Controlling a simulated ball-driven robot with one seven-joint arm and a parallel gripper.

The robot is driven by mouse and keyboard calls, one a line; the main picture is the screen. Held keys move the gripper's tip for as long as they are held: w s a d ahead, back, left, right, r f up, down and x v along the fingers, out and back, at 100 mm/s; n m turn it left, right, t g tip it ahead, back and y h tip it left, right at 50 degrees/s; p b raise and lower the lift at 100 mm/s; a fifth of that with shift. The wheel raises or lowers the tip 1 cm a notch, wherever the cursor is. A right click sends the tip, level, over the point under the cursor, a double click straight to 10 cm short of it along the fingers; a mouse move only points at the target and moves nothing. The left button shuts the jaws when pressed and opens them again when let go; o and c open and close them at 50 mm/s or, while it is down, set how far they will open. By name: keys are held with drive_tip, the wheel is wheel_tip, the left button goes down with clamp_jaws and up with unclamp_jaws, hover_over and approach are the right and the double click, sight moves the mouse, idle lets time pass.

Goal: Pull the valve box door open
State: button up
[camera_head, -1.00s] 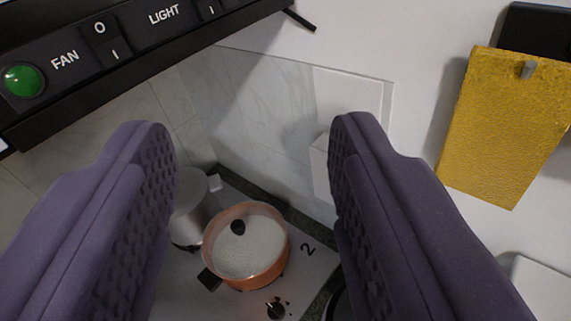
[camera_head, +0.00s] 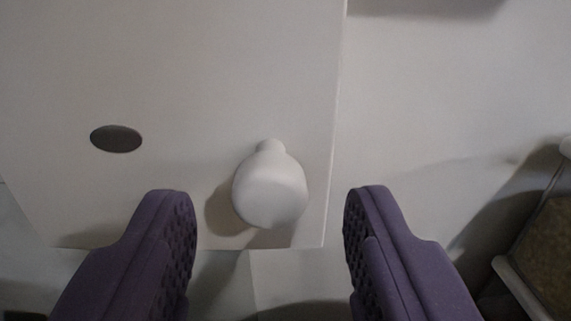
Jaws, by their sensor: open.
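A white door panel (camera_head: 200,70), which looks like the valve box door, fills the upper left of the view. Its right edge and bottom edge show. A rounded white knob (camera_head: 270,190) sticks out near its lower right corner. A dark grey oval spot (camera_head: 116,138) is on the panel to the left of the knob. My gripper (camera_head: 268,205) is open, with one purple finger on each side of the knob in the picture. Neither finger appears to touch the knob. How far the fingertips are from the panel is hard to tell.
A plain pale wall (camera_head: 430,100) lies to the right of the panel. A container with brown grainy contents (camera_head: 545,240) and a pale frame stands at the right edge. The area below the panel is shadowed and unclear.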

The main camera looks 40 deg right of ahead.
drive_tip(key=shift+w+d, duration=0.4)
drive_tip(key=shift+w, duration=0.2)
drive_tip(key=shift+c, duration=0.2)
clamp_jaws()
drive_tip(key=shift+s+a, duration=0.1)
